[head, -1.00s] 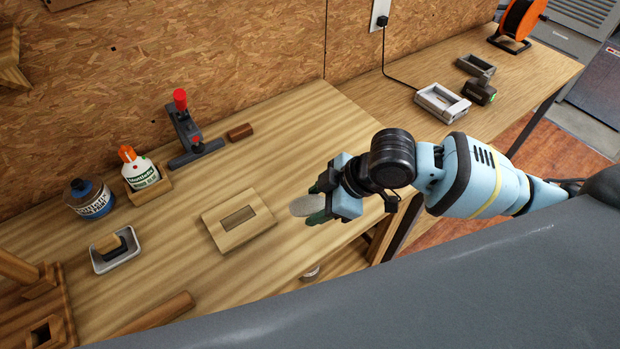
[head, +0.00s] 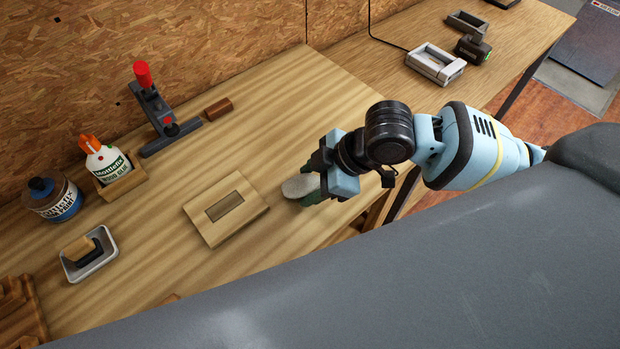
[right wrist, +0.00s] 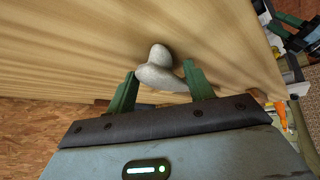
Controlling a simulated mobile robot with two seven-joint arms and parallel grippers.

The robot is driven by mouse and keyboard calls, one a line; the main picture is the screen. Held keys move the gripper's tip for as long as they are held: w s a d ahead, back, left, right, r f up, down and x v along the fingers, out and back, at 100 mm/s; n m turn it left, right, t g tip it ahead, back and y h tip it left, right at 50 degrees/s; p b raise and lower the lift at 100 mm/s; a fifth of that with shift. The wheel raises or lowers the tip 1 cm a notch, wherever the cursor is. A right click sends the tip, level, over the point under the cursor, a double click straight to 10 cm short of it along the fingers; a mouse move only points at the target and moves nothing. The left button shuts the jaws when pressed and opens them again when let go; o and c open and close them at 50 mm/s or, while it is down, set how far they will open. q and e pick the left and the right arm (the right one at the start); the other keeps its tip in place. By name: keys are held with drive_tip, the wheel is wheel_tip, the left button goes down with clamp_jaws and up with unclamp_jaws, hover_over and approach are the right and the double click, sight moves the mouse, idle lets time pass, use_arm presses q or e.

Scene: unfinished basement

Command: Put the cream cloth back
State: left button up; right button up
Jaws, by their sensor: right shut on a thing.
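The cream cloth (head: 297,187) looks pale grey-white and bunched, and sticks out from the fingers of my right gripper (head: 312,188) in the head view. The gripper is shut on it at the right part of the wooden bench. In the right wrist view the cloth (right wrist: 157,68) bulges out between the green fingertips (right wrist: 160,88), with wood behind it. A flat wooden block with a rectangular recess (head: 202,222) lies just left of the cloth, apart from it.
A black clamp with a red knob (head: 152,105) and a small brown block (head: 218,108) are at the back. A glue bottle (head: 105,160), a blue-labelled jar (head: 52,200) and a white tray (head: 103,262) stand left.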

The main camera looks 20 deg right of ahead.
drive_tip(key=shift+f, duration=0.15)
drive_tip(key=o, duration=0.9)
use_arm(q)
drive_tip(key=shift+w+r, duration=0.1)
drive_tip(key=shift+w, duration=0.05)
use_arm(e)
drive_tip(key=shift+r, duration=0.3)
use_arm(q)
drive_tip(key=shift+w+r+p, duration=0.4)
drive_tip(key=shift+r+p, duration=0.2)
drive_tip(key=shift+r, duration=0.15)
use_arm(e)
drive_tip(key=v, duration=1.1)
drive_tip(key=shift+s+d+r, duration=0.2)
drive_tip(key=shift+d+r, duration=0.05)
drive_tip(key=shift+r, duration=0.05)
use_arm(q)
drive_tip(key=shift+s+f, duration=0.1)
